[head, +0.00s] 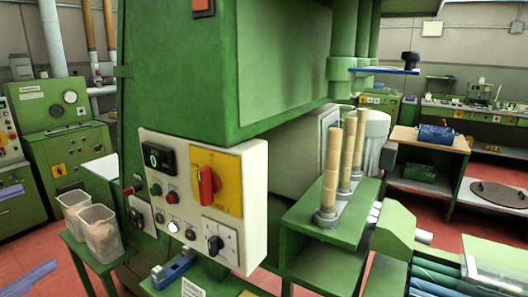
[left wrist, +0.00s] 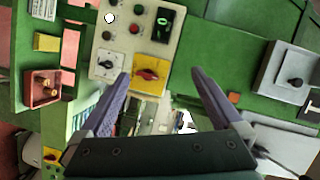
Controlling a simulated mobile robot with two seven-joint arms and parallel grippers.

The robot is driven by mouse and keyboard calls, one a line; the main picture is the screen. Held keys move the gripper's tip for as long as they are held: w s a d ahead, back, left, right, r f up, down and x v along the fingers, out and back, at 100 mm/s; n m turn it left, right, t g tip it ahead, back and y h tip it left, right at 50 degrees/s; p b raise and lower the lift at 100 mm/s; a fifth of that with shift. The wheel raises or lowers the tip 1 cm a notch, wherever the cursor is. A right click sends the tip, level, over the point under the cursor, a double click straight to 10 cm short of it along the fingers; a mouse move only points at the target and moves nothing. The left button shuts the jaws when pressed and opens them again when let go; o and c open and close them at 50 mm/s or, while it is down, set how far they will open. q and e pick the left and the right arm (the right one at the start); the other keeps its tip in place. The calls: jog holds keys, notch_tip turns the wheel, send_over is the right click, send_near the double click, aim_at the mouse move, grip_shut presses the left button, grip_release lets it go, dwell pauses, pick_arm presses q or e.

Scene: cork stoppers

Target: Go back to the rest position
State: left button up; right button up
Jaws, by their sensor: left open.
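My left gripper (head: 40,225) shows only as two purple fingers at the left edge of the head view. In the left wrist view the left gripper (left wrist: 161,73) is open, its fingers wide apart with nothing held between them. Beyond the fingertips is the machine's pale control panel (left wrist: 112,48) with a red rotary switch (left wrist: 147,74) on a yellow plate. The same control panel (head: 255,228) stands to the right of the gripper in the head view. My right gripper is not in view.
A large green machine (head: 185,80) fills the middle. Two clear bins (head: 100,228) stand on a small green table near my left gripper. Stacked cork columns (head: 331,180) stand on a green stand at right. A wooden-topped bench (head: 430,140) is farther back. Red floor shows between.

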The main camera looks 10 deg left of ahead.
pick_arm(q)
jog(key=s+d+r+n+g+p, duration=1.1)
jog(key=s+d+n+g+p, duration=0.1)
jog(key=p, duration=0.9)
jog(key=shift+s+r+n+g+y, duration=0.3)
jog(key=shift+s+r+n+g, duration=0.15)
jog(key=shift+s, duration=0.25)
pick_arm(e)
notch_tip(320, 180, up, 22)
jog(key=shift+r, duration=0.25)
pick_arm(q)
jog(key=shift+d, duration=0.1)
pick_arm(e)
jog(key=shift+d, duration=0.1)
